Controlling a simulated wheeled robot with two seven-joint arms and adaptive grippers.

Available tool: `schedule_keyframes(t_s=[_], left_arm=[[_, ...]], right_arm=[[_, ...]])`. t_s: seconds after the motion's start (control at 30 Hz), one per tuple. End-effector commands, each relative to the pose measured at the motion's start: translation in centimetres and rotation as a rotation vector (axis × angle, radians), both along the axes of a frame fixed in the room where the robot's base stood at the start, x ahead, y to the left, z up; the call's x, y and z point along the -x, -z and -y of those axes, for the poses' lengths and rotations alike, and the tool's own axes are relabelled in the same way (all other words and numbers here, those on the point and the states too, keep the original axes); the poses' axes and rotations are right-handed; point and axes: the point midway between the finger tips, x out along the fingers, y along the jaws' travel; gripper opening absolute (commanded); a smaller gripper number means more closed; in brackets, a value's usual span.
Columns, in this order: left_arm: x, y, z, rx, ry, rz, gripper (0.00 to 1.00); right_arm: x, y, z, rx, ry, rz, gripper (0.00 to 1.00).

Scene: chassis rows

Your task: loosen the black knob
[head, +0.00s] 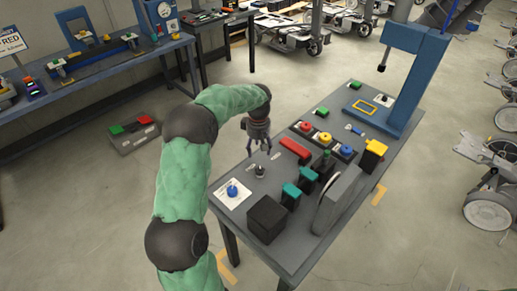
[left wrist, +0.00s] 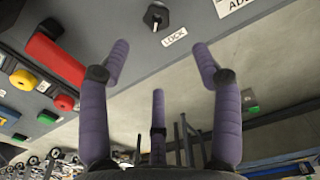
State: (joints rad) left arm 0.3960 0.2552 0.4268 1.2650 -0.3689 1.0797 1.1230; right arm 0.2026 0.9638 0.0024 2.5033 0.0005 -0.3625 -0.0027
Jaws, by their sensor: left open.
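The black knob (head: 260,171) stands on the grey table top near its left edge, just below my left gripper in the head view. In the left wrist view, the black knob (left wrist: 155,17) is at the top middle, with a white LOCK label (left wrist: 174,37) beside it. My left gripper (head: 259,147) is above the table, apart from the knob. In the left wrist view its three purple fingers (left wrist: 158,62) are spread and empty. My right gripper is not in view.
Near the knob are a blue knob on a white plate (head: 233,192), a black box (head: 267,219), a red bar (head: 295,149) and teal-topped blocks (head: 291,190). A grey upright disc (head: 337,200) and a blue press frame (head: 411,75) stand farther right.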

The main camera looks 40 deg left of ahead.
Motion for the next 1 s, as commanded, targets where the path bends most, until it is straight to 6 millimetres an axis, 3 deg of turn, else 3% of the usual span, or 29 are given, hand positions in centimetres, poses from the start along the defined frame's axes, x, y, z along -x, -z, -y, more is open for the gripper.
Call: schedule_keyframes(t_s=[0.13, 0.23, 0.4, 0.6, 0.8, 1.0], left_arm=[[0.0, -0.1, 0.0, -0.001, 0.039, -0.002, 0.65], [-0.1, -0.3, 0.1, -0.001, 0.15, -0.007, 0.65], [-0.2, -0.5, 0.2, -0.001, 0.473, -0.01, 0.65], [0.0, 0.0, 0.6, 0.002, 0.828, -0.009, 0.65], [0.1, 0.6, 0.8, 0.002, 1.006, -0.005, 0.65], [0.1, 2.3, 0.9, 0.004, 1.029, -0.007, 0.65]], right_arm=[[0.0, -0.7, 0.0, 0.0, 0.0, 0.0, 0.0], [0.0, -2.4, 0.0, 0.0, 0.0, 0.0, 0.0], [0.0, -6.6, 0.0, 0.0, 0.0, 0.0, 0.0], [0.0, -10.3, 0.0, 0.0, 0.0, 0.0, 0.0], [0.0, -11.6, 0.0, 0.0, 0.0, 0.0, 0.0], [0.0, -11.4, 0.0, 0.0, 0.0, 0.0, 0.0]])
